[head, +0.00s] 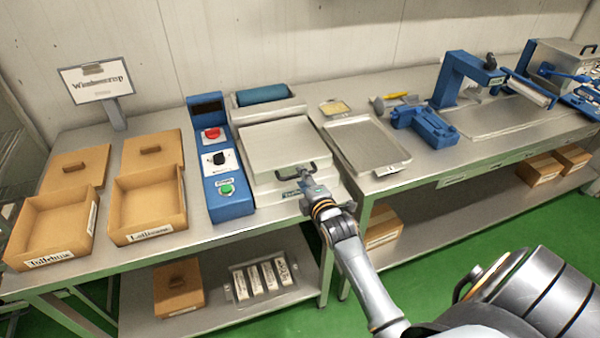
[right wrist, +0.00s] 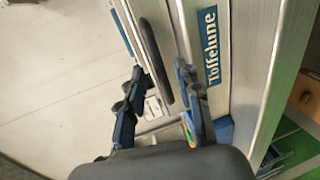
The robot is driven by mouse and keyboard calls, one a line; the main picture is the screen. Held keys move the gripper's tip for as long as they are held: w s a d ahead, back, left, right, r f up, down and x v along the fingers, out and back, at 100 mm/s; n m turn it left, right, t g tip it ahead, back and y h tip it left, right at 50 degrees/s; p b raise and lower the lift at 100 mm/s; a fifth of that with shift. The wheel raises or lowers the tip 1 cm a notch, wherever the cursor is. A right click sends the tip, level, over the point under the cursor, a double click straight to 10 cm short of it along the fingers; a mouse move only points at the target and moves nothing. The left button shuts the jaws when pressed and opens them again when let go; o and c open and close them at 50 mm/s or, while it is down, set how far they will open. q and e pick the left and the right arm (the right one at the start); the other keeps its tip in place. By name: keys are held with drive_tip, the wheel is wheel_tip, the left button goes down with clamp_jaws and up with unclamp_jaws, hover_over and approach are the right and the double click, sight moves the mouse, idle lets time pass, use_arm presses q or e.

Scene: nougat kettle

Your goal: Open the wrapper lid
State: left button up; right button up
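The wrapper (head: 318,192) is a low metal machine in the middle of the bench, with a blue "Toffelune" label (right wrist: 208,45) on its front in the right wrist view. Its pale flat lid (head: 272,142) lies down, shut. A dark bar handle (head: 284,169) sits along the lid's front edge; it also shows in the right wrist view (right wrist: 154,58). My right gripper (head: 305,178) is at the handle, its fingers (right wrist: 158,72) spread with the handle's near end between them. Visible gaps remain, and contact cannot be told. My left gripper is out of view.
A blue control box (head: 217,165) with red, black and green controls stands left of the wrapper. A blue roll (head: 262,94) lies behind it. A metal tray (head: 362,145) is to the right. Cardboard boxes (head: 148,205) stand at the left.

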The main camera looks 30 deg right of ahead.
drive_tip(key=shift+x, duration=1.45)
clamp_jaws()
